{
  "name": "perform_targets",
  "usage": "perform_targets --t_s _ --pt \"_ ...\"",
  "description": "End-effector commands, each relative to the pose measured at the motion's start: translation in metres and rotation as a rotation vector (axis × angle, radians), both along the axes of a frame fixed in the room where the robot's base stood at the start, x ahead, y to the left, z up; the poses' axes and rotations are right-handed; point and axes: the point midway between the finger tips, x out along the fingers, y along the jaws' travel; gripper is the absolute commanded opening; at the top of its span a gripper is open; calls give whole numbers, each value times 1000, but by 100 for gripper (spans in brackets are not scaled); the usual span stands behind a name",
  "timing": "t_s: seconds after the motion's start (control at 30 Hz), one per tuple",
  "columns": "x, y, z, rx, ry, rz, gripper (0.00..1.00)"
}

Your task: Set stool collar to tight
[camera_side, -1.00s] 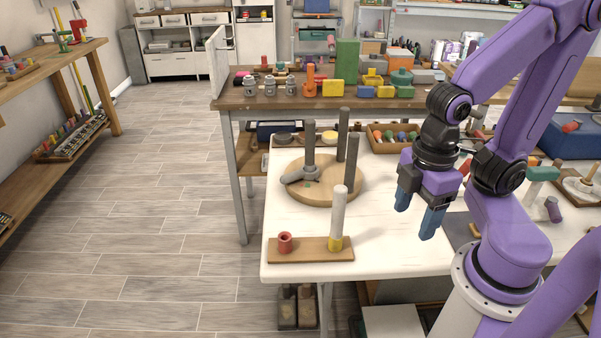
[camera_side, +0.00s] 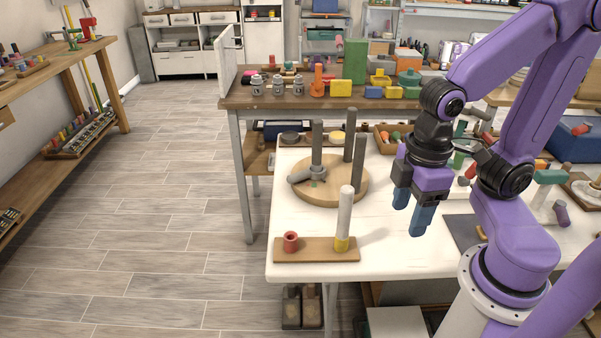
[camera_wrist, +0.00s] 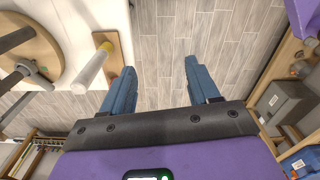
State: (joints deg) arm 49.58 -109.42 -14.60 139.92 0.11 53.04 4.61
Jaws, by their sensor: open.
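The stool is a round wooden disc (camera_side: 345,190) with several dark grey posts standing up from it, on the white table. A grey collar with a lever arm (camera_side: 300,175) sits around the foot of the left post, its lever pointing left. A small green mark (camera_side: 317,184) lies on the disc near the collar. My gripper (camera_side: 411,210) is open and empty, fingers down, above the table to the right of the stool. In the wrist view, the disc (camera_wrist: 58,42) is cut off at the upper left, away from my open fingers (camera_wrist: 160,72).
The wooden bench (camera_side: 300,101) behind holds blocks and jars.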

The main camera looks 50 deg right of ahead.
Motion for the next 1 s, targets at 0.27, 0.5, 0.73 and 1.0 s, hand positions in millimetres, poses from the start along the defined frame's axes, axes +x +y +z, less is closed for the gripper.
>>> perform_targets --t_s 0.27,0.5,0.73,1.0 --pt "92 35 13 -1 10 -549 60" --pt "183 41 15 -1 19 -1048 60" --pt "269 23 8 2 26 -1527 60" --pt "357 -29 -12 5 33 -2091 60"
